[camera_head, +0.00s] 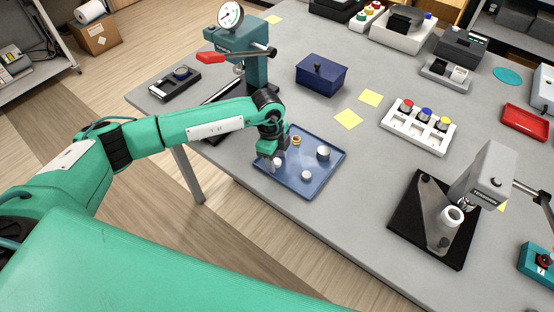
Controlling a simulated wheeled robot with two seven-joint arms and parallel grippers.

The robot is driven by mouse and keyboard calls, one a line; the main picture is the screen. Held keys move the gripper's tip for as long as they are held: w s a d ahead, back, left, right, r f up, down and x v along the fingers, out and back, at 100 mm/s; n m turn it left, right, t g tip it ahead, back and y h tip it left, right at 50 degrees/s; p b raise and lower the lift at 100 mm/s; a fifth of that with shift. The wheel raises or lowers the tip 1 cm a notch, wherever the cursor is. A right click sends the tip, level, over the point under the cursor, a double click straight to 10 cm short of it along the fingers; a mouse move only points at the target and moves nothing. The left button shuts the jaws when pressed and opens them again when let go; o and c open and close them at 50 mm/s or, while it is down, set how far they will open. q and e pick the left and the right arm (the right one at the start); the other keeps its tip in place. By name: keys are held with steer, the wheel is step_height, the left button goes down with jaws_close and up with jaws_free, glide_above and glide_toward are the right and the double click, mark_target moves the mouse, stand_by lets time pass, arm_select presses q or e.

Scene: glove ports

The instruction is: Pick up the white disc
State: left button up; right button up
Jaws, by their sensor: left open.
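The blue tray (316,183) lies on the grey table near its front edge. Small parts sit in it: a pale round piece (306,176) near the front corner, a grey cylinder (323,153) to the right and a brass-coloured ring (296,141) at the back. Another whitish piece (277,162) shows at the tray's left side, by my fingertips. I cannot tell which pale piece is the white disc. My left gripper (270,158) is open, pointing down over the tray's left part. Its fingers partly hide the whitish piece; I cannot tell whether they touch it. My right gripper is out of view.
A teal press with a dial gauge (230,16) and red-handled lever stands behind my left arm. A white holder (418,127) with coloured caps and a black-based fixture (421,229) stand to the right.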

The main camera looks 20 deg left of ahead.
arm_select(q)
steer(key=c, duration=1)
steer(key=shift+c, duration=0.3)
steer(key=shift+r, duration=0.15)
